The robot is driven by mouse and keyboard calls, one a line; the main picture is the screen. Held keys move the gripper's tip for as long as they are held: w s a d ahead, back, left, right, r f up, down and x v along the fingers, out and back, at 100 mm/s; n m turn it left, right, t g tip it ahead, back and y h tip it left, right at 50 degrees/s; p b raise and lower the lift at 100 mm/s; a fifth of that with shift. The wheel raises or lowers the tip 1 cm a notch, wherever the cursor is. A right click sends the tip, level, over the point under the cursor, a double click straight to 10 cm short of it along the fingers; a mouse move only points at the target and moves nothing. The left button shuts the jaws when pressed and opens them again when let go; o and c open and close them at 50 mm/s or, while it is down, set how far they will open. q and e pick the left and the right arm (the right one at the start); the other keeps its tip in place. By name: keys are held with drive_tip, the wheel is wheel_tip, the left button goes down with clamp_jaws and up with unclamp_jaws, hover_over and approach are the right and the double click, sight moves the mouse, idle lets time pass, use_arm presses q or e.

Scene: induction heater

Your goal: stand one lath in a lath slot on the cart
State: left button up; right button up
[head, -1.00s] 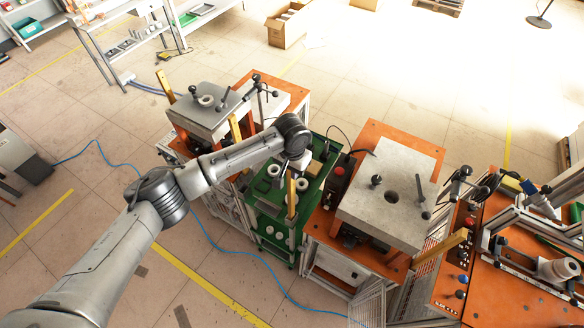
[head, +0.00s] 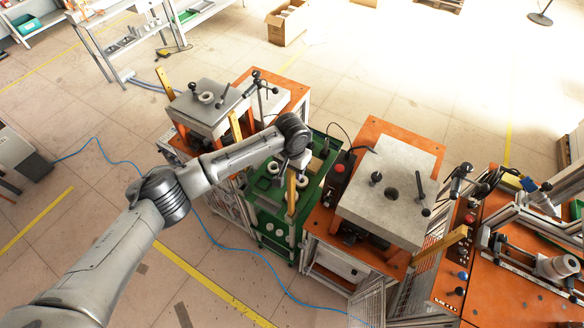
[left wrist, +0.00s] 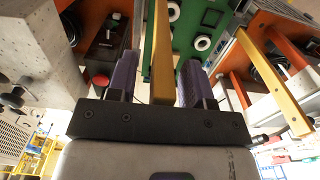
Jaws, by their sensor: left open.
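The green cart (head: 262,226) stands between two orange machines, with white round parts on its top and side. A yellow wooden lath (head: 291,196) stands upright at the cart, under my left gripper (head: 293,172). In the left wrist view this lath (left wrist: 161,45) runs between the two purple fingers of my left gripper (left wrist: 158,66). The fingers are open, with a gap on each side of the lath. My right gripper is not in view.
The right machine's grey block (head: 385,205) and the left machine's grey plate (head: 208,110) flank the cart closely, both with black handles. A red button (head: 340,169) sits beside the cart. A blue hose (head: 245,253) lies on the otherwise open front floor.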

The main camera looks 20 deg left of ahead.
use_arm(q)
wheel_tip(320, 180, up, 12)
drive_tip(key=shift+r+b, duration=0.2)
drive_tip(key=shift+b, duration=0.7)
drive_tip(key=shift+r, duration=0.75)
